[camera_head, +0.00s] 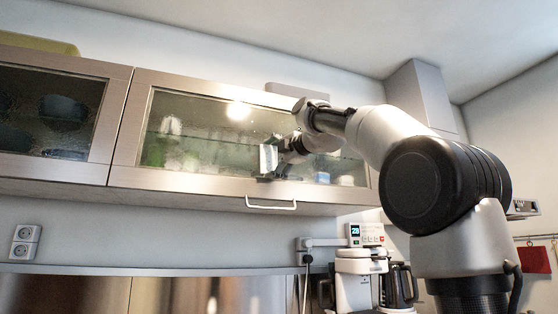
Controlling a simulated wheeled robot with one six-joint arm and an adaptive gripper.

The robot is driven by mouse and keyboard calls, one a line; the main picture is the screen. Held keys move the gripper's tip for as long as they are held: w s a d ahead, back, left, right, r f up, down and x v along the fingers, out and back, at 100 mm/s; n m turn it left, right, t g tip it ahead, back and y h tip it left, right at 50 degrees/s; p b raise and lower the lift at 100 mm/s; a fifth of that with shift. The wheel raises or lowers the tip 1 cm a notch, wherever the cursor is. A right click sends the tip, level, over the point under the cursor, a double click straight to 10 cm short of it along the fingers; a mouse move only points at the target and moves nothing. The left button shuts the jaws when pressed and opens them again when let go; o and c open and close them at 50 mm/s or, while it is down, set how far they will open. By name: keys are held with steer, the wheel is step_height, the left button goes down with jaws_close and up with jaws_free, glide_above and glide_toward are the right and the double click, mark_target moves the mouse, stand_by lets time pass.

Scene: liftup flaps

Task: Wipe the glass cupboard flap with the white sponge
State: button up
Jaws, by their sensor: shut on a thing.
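The glass cupboard flap (205,112) is shut, with a metal frame and a bar handle (271,204) at its lower edge. Its pane shows specks and smears, and a bright reflection near the top. My gripper (276,161) is in front of the lower middle of the pane, shut on the white sponge (268,158). The sponge stands upright at the pane and seems to touch it, though the contact itself is hard to see. My arm comes in from the right and covers the right part of the flap.
A second glass flap (50,112) adjoins on the left. Below stand a coffee machine (358,279) and a dark kettle (399,284). A wall socket (25,241) is at lower left. A range hood duct (420,95) rises at the right. The space before the pane's left half is free.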

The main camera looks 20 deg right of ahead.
mark_target(249, 159)
steer(key=shift+w+a, duration=0.1)
steer(key=shift+a, duration=2.7)
steer(key=shift+r, duration=0.2)
steer(key=d, duration=1.4)
steer(key=shift+d, duration=0.25)
steer(key=shift+a, duration=7.25)
steer(key=shift+s, duration=3)
